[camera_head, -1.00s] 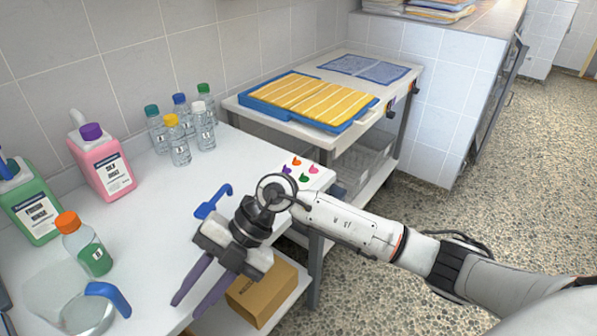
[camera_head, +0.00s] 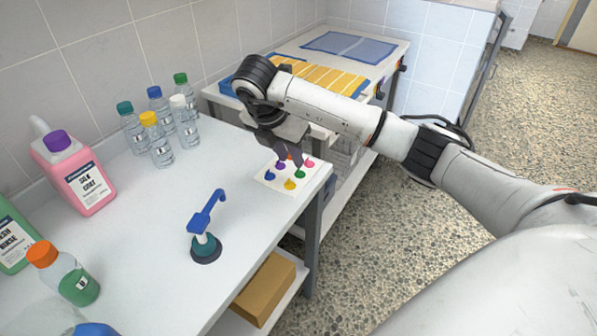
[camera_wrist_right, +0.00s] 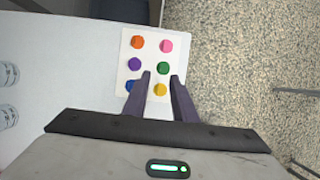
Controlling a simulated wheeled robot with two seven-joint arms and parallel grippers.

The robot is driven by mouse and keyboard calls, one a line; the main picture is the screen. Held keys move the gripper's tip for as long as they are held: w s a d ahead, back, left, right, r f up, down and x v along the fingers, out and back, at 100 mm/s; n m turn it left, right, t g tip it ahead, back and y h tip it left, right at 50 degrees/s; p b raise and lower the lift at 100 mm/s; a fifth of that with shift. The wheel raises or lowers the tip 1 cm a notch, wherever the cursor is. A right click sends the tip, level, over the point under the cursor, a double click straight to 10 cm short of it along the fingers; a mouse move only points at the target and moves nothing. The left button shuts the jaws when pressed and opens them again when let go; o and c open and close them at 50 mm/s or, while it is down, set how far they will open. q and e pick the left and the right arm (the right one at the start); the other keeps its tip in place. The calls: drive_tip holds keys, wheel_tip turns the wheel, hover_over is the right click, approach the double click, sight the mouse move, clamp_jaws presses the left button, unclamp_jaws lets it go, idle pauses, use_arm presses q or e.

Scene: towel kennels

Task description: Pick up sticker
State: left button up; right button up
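A white sticker sheet (camera_head: 279,178) lies at the table's right edge. It bears several round coloured stickers, and it shows whole in the right wrist view (camera_wrist_right: 149,54). My right gripper (camera_head: 291,164) points down over the sheet. In the right wrist view its fingers (camera_wrist_right: 161,78) are apart with nothing held. The yellow sticker (camera_wrist_right: 160,89) shows between them and the green sticker (camera_wrist_right: 163,68) just beyond the tips. The left finger partly covers the blue sticker. The fingertips' height above the sheet is unclear. My left gripper is out of view.
Several small capped bottles (camera_head: 161,150) and a pink jug (camera_head: 78,178) stand at the back. A cardboard box (camera_head: 263,288) sits on the lower shelf. Yellow striped towels (camera_head: 330,83) lie beyond my arm.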

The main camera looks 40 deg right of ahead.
sight(297, 174)
drive_tip(key=x, duration=0.5)
drive_tip(key=shift+s+a+f+p, duration=0.1)
drive_tip(key=shift+s+f+p, duration=0.05)
drive_tip(key=shift+f+p, duration=0.15)
drive_tip(key=shift+r, duration=0.1)
clamp_jaws()
